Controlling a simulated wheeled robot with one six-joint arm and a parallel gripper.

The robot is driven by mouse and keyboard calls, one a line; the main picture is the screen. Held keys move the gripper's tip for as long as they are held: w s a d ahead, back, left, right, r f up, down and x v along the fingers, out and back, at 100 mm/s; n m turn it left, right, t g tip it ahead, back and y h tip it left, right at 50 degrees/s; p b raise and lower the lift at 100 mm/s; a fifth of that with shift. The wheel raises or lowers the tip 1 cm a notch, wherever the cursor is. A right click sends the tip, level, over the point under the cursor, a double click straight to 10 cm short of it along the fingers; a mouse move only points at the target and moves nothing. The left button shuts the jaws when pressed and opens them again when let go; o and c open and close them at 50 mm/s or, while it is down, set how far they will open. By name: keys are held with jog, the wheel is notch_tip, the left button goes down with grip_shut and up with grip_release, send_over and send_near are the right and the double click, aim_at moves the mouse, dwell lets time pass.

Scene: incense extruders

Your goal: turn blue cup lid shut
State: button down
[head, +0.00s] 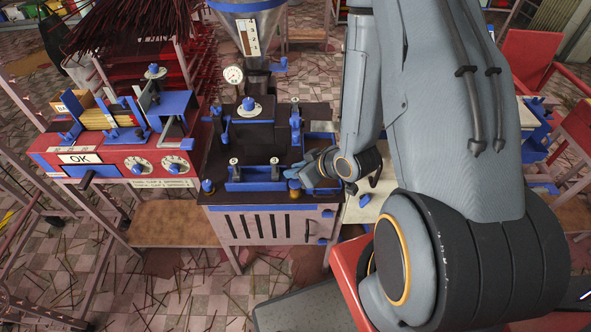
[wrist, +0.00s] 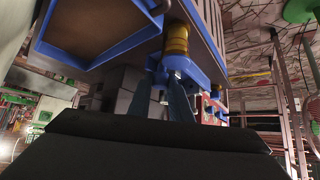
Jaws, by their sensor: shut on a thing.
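In the wrist view a blue fitting, which looks like the blue cup lid (wrist: 195,67), sits against a brass-coloured cylinder (wrist: 176,40) at the edge of a blue-trimmed machine. My gripper (wrist: 165,80) has its two bluish fingers at this fitting and is shut on it; the exact contact is dark and partly hidden. In the head view my gripper (head: 296,176) is at the right front corner of the dark-topped machine (head: 240,160). My wrist and arm cover the area to its right. I cannot tell how far the lid is turned.
A red machine with an OK panel (head: 80,158) and dials stands to the left. A blue tray (head: 255,186) with knobs lies along the machine's front, left of my gripper. A pressure gauge (head: 233,75) and a hopper (head: 247,25) rise behind. Thin sticks litter the tiled floor.

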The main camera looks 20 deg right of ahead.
jog(key=shift+w+r, duration=0.1)
jog(key=shift+w, duration=0.1)
jog(key=c, duration=1.6)
grip_release()
jog(key=shift+s, duration=0.15)
jog(key=shift+s+d+r, duration=0.15)
jog(key=shift+s+r, duration=0.05)
jog(key=shift+p+v, duration=2.1)
jog(key=shift+v, duration=1.4)
